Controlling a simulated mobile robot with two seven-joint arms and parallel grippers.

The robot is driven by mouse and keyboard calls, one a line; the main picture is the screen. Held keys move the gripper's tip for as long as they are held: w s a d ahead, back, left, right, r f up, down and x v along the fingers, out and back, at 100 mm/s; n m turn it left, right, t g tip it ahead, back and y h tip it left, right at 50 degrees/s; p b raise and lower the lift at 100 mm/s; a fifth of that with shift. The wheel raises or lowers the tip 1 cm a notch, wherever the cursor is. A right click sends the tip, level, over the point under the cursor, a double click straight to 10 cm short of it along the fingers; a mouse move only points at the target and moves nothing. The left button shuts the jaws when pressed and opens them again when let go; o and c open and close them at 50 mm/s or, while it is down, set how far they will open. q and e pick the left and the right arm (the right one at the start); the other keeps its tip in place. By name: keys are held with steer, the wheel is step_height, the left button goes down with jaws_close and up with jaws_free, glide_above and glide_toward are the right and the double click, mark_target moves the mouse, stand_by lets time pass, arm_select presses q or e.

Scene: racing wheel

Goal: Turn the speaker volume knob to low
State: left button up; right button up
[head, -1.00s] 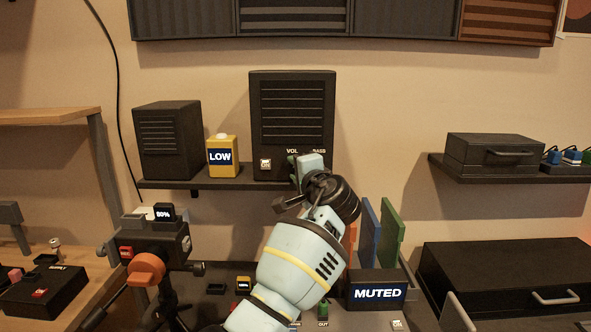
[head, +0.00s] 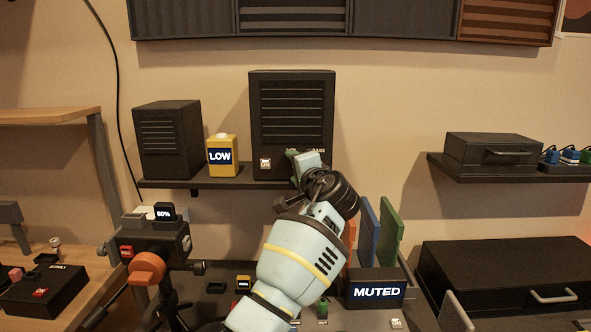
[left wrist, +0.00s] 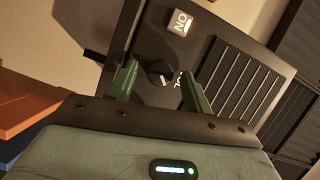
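The black speaker (head: 292,105) stands on the wall shelf, with VOL and BASS labels low on its front. In the left wrist view a round black knob (left wrist: 160,74) with a pale pointer line sits on the speaker front (left wrist: 222,80), beside a partly covered label. My left gripper (head: 293,162) is at the speaker's lower front and hides the knobs in the head view. In the left wrist view its two green fingers (left wrist: 158,84) are apart, one on each side of the knob, with gaps visible. My right gripper is not in view.
A white-labelled switch (head: 265,163) is left of my gripper on the speaker. A yellow LOW box (head: 222,157) and a smaller black speaker (head: 168,140) share the shelf (head: 215,184). Below are a MUTED box (head: 376,292) and upright coloured panels (head: 390,232).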

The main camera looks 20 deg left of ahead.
arm_select(q)
steer(key=v, duration=0.8)
stand_by(0.5)
